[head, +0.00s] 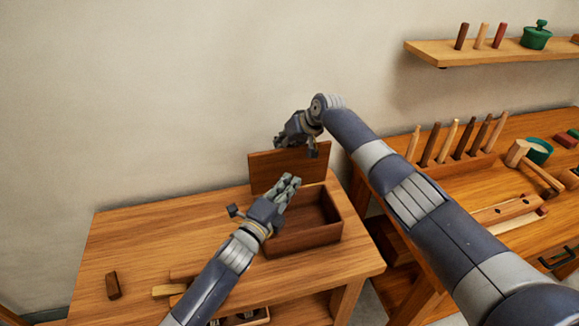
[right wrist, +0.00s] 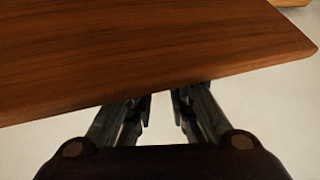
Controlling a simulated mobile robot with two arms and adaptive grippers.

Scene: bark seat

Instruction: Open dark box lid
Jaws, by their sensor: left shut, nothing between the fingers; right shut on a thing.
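The dark box (head: 312,236) stands on the near table, its inside visible and empty where I can see. Its lid (head: 264,170) stands raised, roughly upright, along the back of the box. My right gripper (head: 298,143) is at the lid's top edge, shut on it; the right wrist view shows the lid (right wrist: 150,50) across the fingertips (right wrist: 160,98). My left gripper (head: 288,186) is shut and empty. In the head view it overlaps the box's left side and hides part of it; whether it touches the box, I cannot tell.
A small dark block (head: 113,285) lies at the front left. A workbench with upright pegs (head: 450,140) stands at the right, below a wall shelf (head: 490,52). The wall is close behind the lid.

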